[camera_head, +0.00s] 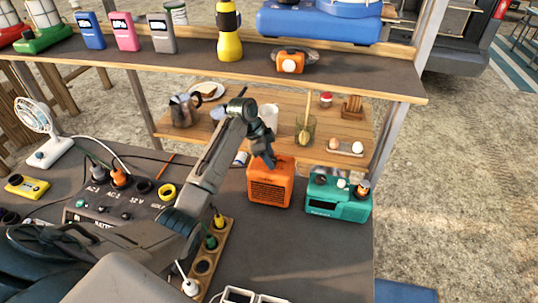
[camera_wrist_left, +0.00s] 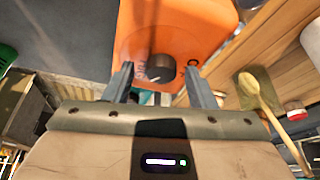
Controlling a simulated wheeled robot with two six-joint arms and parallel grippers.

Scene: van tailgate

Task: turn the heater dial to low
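The orange heater (camera_head: 270,192) stands on the dark worktop, with its slotted grille facing the head camera. In the left wrist view, the heater (camera_wrist_left: 205,25) shows its black round dial (camera_wrist_left: 160,67) on an orange face, with small markings around it. I cannot read the markings or the dial's setting surely. My left gripper (camera_head: 266,160) is at the top of the heater and hides the dial in the head view. In the left wrist view, its two fingers (camera_wrist_left: 158,76) are apart, one on each side of the dial, with visible gaps. My right gripper is not in view.
A teal device (camera_head: 337,207) with knobs stands close to the heater's right. A wooden strip (camera_head: 206,267) with coloured plugs and a black power box (camera_head: 105,212) lie to the left. A shelf (camera_head: 345,80) runs above and behind. The front right worktop is mostly clear.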

